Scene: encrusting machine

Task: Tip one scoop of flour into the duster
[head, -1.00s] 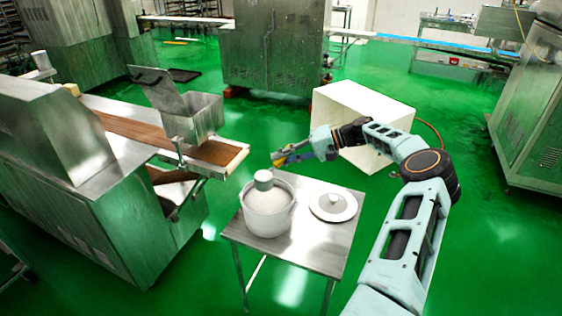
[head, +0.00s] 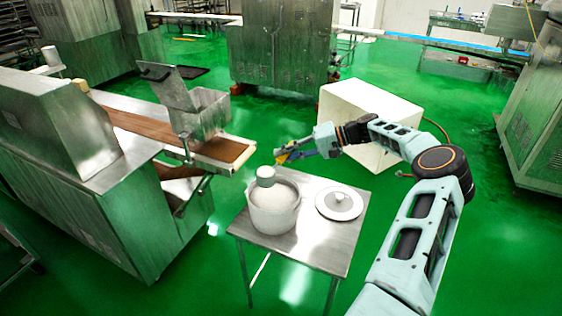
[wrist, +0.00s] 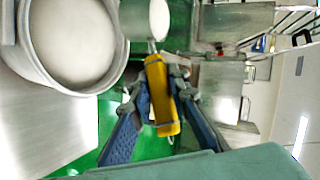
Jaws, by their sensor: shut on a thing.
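My gripper (head: 284,157) is shut on the yellow handle (wrist: 160,95) of the scoop. The scoop's pale round cup (head: 265,176) shows at the far rim of the white flour pot in the head view, and at the top of the wrist view (wrist: 138,18).
The pot's lid (head: 339,204) lies on the steel table (head: 318,240), right of the pot. A white box (head: 372,112) stands on the floor behind my forearm. The encrusting machine (head: 75,175) and its belt (head: 222,150) are at left. Green floor separates belt and table.

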